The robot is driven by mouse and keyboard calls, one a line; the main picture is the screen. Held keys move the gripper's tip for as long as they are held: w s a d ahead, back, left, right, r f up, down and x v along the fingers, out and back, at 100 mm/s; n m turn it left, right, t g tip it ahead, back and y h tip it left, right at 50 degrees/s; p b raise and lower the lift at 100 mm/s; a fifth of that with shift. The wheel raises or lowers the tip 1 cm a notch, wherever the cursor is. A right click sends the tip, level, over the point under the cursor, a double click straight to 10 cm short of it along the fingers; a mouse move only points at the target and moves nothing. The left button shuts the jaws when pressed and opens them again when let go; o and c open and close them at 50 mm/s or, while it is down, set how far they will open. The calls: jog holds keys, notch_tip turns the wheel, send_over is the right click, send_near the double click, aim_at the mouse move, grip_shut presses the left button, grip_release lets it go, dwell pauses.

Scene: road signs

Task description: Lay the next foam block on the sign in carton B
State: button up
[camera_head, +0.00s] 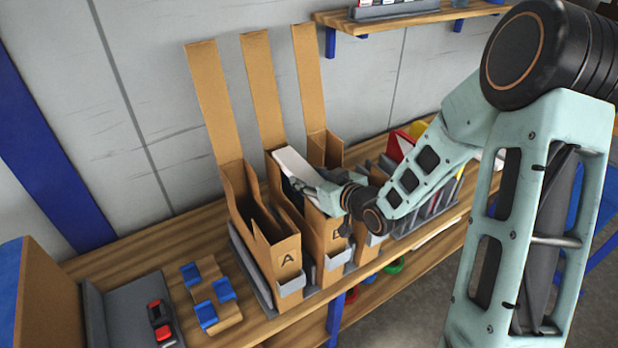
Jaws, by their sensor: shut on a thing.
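Carton B (324,254) is the middle of three tall, narrow brown cartons, with its long flap standing up at the back. My gripper (314,188) is at the mouth of carton B, shut on a white foam block (293,162). The block is tilted, its far end reaching toward the raised flap. My gripper and wrist hide part of the carton's front and its letter. A small dark blue patch shows under the block; I cannot tell whether it is the sign. The inside of carton B is mostly hidden.
Carton A (284,252) stands open close on the left, and a third carton (323,147) stands on the right. A rack with coloured signs (432,207) is further right. Blue clips (205,314) and a grey tray (132,309) lie on the bench at left. A shelf (400,20) hangs above.

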jog(key=shift+f+b, duration=0.6)
jog(key=shift+f, duration=0.05)
jog(key=o, duration=0.9)
jog(key=shift+c, duration=0.2)
jog(key=shift+v, duration=3.8)
